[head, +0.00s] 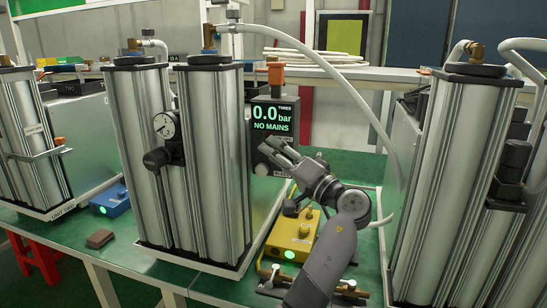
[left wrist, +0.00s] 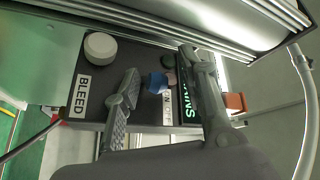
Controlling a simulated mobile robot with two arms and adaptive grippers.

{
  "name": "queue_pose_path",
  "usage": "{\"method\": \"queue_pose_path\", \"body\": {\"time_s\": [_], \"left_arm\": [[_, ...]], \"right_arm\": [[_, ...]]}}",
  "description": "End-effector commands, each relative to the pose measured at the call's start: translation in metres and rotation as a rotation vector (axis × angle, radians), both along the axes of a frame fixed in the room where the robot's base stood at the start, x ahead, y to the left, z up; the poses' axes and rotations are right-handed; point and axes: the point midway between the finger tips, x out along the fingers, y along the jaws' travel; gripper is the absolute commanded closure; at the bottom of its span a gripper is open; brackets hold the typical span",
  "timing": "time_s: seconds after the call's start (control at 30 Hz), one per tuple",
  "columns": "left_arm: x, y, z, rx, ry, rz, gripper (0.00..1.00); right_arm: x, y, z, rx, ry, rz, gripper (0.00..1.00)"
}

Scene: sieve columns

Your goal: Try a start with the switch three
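Unit three's control box carries a display (head: 272,117) reading "THREE", "0.0 bar" and "NO MAINS", beside the twin silver columns (head: 215,160). My left gripper (head: 277,151) is in front of the panel below the display, its fingers apart and empty. In the left wrist view, the open fingers (left wrist: 165,85) straddle a small blue knob (left wrist: 156,83) on the dark panel. A label partly reading "ON" (left wrist: 168,115) is near it. I cannot tell whether the fingers touch the knob. A cream round knob (left wrist: 100,46) sits near the "BLEED" label (left wrist: 82,96). The right gripper is out of view.
A yellow box (head: 293,238) with a lit green light stands on the green bench below the gripper. A blue box (head: 110,200) and a brown block (head: 100,239) lie to the left. Another column unit (head: 455,180) stands close on the right. A pale hose (head: 365,100) arches behind my arm.

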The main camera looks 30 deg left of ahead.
Motion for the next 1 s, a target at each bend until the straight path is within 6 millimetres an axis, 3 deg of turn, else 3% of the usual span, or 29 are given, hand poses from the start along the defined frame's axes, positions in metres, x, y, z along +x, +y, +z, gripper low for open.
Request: {"method": "queue_pose_path", "body": {"time_s": [0.23,0.37,0.8,1.0], "left_arm": [[0.0,-0.001,-0.002,-0.003,0.003,0.001,0.62],[-0.003,-0.012,-0.006,-0.004,0.004,0.0,0.62],[-0.025,-0.095,-0.023,-0.002,0.002,-0.003,0.62],[-0.03,-0.113,-0.027,0.0,0.001,-0.003,0.62]], "right_arm": [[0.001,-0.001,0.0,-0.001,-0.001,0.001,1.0],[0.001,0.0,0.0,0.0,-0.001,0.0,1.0],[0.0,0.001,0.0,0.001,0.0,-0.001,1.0],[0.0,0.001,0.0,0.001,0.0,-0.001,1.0]]}}
